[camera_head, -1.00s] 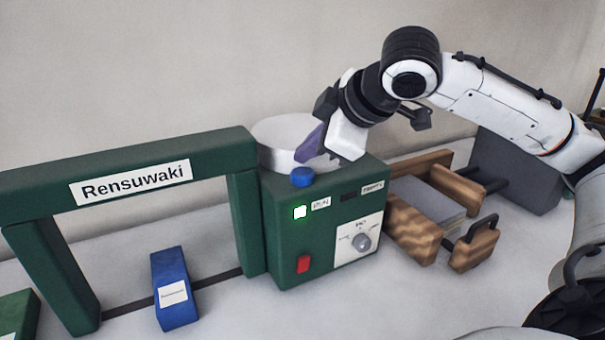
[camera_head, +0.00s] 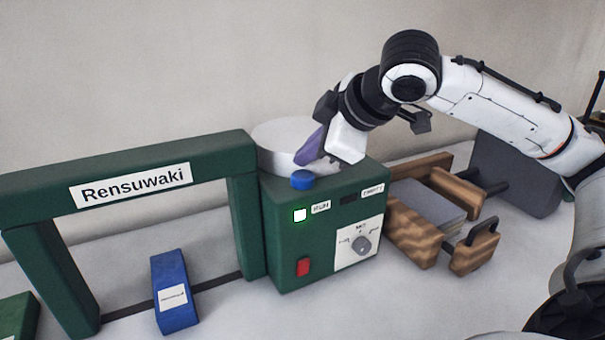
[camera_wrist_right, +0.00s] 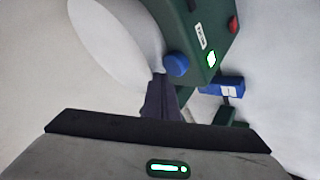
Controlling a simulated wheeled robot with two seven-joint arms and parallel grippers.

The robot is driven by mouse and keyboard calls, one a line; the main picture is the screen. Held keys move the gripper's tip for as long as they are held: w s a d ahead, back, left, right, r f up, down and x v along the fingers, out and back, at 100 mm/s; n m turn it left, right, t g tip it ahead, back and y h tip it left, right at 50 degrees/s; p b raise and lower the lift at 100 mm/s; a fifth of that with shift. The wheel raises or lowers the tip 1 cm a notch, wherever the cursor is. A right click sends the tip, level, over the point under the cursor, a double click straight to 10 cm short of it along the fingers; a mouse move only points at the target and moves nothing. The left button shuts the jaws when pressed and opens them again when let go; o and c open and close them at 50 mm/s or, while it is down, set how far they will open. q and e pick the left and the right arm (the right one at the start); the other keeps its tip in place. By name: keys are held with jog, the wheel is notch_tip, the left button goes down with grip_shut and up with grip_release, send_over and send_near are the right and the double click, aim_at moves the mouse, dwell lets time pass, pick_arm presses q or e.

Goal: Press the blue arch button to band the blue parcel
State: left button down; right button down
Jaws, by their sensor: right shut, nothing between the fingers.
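The blue button (camera_head: 302,179) is a round knob on top of the green control box (camera_head: 285,235) of the arch machine. It also shows in the right wrist view (camera_wrist_right: 176,65). My right gripper (camera_head: 302,158) is shut and empty, its purple fingertips just above and behind the button, with a small gap seemingly left between them. The blue parcel (camera_head: 171,275) lies on the table under the green arch (camera_head: 125,163) marked "Rensuwaki", over a dark slot. No band shows on it. My left gripper is not in view.
A white round drum (camera_head: 285,135) stands behind the box, close to the gripper. The box front has a lit green lamp, a red switch (camera_head: 303,266) and a dial (camera_head: 361,243). A wooden holder (camera_head: 410,232) with grey sheets stands to its right. A green block (camera_head: 15,315) lies far left.

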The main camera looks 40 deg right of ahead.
aim_at(308, 177)
dwell(0.8)
jog(key=shift+f, duration=0.15)
jog(key=shift+f+b, duration=0.25)
jog(key=shift+b, duration=0.1)
jog(key=shift+f+b, duration=0.45)
jog(key=shift+f, duration=0.15)
dwell(0.4)
jog(key=shift+r, duration=0.1)
jog(key=shift+r+p, duration=0.85)
jog(key=shift+p, duration=0.15)
jog(key=shift+r, duration=0.15)
notch_tip(308, 177, up, 5)
jog(key=p, duration=0.5)
